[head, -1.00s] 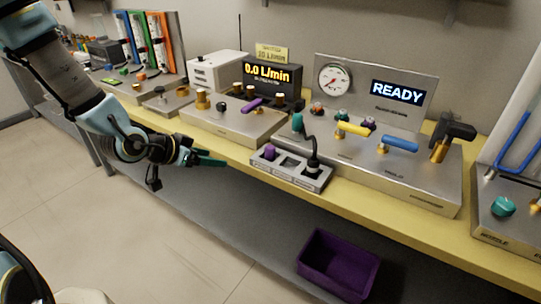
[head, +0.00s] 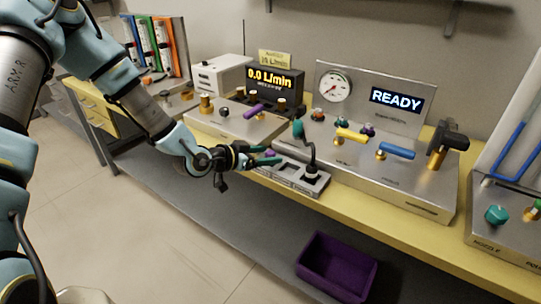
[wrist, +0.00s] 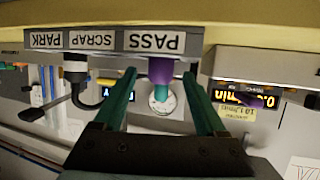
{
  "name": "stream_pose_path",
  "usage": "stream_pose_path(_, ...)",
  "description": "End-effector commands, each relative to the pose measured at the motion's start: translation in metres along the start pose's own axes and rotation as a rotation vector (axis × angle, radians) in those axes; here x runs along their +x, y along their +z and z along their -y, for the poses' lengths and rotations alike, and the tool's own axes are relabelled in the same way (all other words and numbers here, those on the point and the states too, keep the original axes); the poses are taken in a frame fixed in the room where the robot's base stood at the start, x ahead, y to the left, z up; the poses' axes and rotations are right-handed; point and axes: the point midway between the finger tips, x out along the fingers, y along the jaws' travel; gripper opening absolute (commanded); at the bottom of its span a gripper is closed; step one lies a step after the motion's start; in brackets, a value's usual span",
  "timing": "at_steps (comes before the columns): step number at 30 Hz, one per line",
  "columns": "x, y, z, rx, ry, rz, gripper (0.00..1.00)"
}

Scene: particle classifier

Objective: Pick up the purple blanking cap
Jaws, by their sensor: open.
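The purple blanking cap (wrist: 160,70) stands at the tray slot labelled PASS in the upside-down wrist view. In the head view only a bit of purple (head: 270,153) shows, between my green fingers. My gripper (wrist: 158,76) is open, with one finger on each side of the cap and visible gaps between. In the head view my gripper (head: 273,156) reaches level from the left to the tray's left end. The grey tray (head: 290,175) sits at the bench's front edge; its labels read PASS, SCRAP and PARK.
A purple lever (head: 254,110) is on the metal box behind. A purple bin (head: 337,267) is on the lower shelf. Open floor lies at left.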

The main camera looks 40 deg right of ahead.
Motion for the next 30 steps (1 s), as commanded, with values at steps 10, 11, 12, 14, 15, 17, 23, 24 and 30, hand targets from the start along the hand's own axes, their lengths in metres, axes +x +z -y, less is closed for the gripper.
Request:
stream_pose_path(10, 0.02, 0.0, 0.0, -0.001, -0.001, 0.001, 0.74)
stream_pose_path(11, 0.02, 0.0, 0.0, -0.001, -0.001, 0.001, 0.74)
stream_pose_path(12, 0.02, 0.0, 0.0, -0.001, -0.001, 0.001, 0.74)
stream_pose_path(14, 0.02, 0.0, 0.0, -0.001, -0.001, 0.001, 0.68)
stream_pose_path(15, 0.02, 0.0, 0.0, -0.001, -0.001, 0.001, 0.64)
stream_pose_path(17, 0.02, 0.0, 0.0, -0.001, -0.001, 0.001, 0.57)
stream_pose_path(23, 0.02, 0.0, 0.0, -0.001, -0.001, 0.001, 0.34)
stream_pose_path(24, 0.02, 0.0, 0.0, -0.001, -0.001, 0.001, 0.3)
stream_pose_path(30, 0.02, 0.0, 0.0, -0.001, -0.001, 0.001, 0.07)
